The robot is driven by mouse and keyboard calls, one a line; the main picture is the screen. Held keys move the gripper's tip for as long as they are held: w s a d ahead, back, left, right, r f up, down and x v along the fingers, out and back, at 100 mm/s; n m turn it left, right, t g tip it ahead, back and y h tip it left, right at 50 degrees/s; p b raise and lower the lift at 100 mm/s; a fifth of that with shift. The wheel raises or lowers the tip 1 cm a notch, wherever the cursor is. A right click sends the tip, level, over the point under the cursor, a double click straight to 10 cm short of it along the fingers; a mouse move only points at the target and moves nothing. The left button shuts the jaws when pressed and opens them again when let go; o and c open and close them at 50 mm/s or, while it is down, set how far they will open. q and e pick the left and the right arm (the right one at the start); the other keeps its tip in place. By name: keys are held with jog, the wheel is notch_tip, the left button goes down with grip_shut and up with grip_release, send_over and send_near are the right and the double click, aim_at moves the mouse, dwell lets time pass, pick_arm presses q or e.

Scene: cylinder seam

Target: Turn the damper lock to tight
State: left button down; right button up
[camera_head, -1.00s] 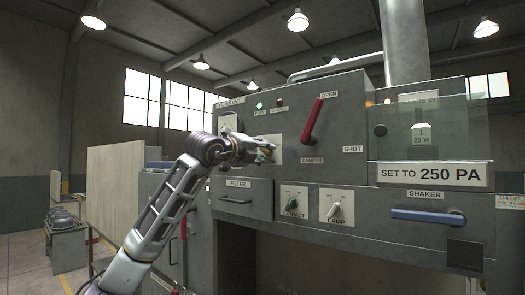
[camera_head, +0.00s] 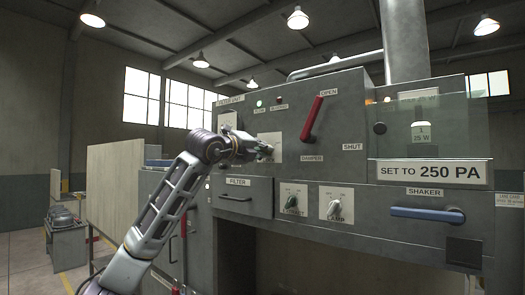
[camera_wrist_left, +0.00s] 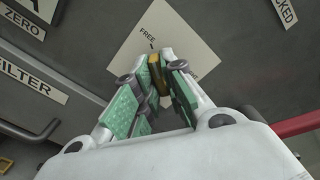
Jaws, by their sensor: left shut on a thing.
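The damper lock (camera_wrist_left: 157,72) is a small brass-coloured tab on a pale square plate (camera_wrist_left: 172,32). The word FREE and a short dark mark show on the plate above the lock; another word at the right is mostly covered by a finger. My left gripper (camera_wrist_left: 160,82) is shut on the lock, its green pads on both sides. In the head view, my left gripper (camera_head: 262,149) is at the plate (camera_head: 270,137), left of the red damper lever (camera_head: 313,119), and hides the lock. My right gripper is not in view.
The red lever is close to the right of my gripper. Below are the filter drawer (camera_head: 246,197) and the two knobs, EXTRACT (camera_head: 291,203) and LAMP (camera_head: 334,209). A blue shaker handle (camera_head: 427,214) sticks out at right, under a SET TO 250 PA sign (camera_head: 430,172).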

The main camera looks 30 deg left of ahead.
pick_arm(q)
jog(key=m+p, duration=0.2)
jog(key=m, duration=2.1)
jog(key=shift+f, duration=0.15)
dwell(0.4)
jog(key=shift+m, duration=0.4)
jog(key=c, duration=1.5)
grip_release()
